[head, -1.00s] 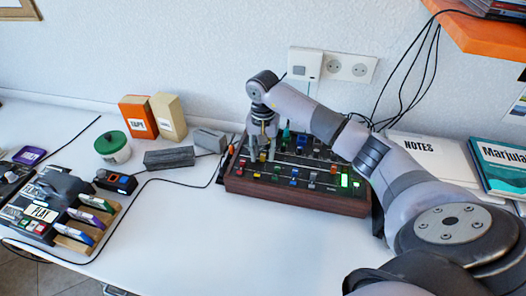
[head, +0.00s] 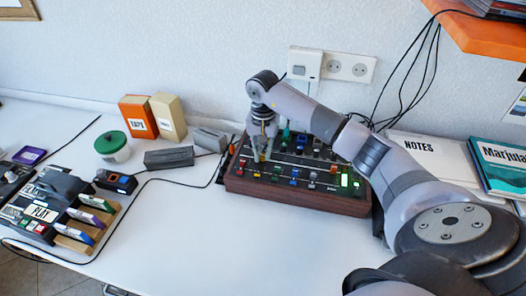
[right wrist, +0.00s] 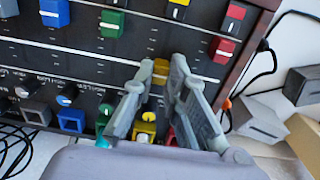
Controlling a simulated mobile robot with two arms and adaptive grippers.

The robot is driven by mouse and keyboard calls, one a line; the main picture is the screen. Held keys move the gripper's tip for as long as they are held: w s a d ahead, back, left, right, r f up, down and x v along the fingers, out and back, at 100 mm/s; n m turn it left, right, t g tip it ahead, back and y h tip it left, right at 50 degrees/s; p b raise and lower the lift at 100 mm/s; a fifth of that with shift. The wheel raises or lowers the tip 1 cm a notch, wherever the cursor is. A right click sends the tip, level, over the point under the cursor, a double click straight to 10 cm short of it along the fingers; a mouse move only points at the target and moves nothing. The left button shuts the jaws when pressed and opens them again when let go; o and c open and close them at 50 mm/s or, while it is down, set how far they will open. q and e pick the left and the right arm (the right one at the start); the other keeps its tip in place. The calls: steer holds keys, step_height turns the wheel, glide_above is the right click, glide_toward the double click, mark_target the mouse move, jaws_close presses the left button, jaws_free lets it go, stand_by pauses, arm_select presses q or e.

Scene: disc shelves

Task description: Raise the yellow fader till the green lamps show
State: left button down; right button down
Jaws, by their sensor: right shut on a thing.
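The mixer (head: 300,203) is a dark panel with wooden sides, carrying coloured faders and rows of knobs. My right gripper (head: 261,158) reaches down onto its left part. In the right wrist view the gripper (right wrist: 160,82) is shut on the yellow fader (right wrist: 160,70), with one finger on each side of the cap. The fingers partly hide the cap and its slot. Bright green lamps (head: 344,180) are lit at the mixer's right end. My left gripper is not in view.
In the wrist view a red fader (right wrist: 222,48) and a green fader (right wrist: 111,22) flank the gripper. Grey boxes (head: 169,158) and a cable are left of the mixer. The table front is clear.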

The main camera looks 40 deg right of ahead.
mark_target(262, 157)
steer(key=shift+s+a, duration=0.3)
steer(key=c, duration=1.6)
jaws_free()
step_height(262, 157, up, 12)
steer(key=shift+f, duration=0.1)
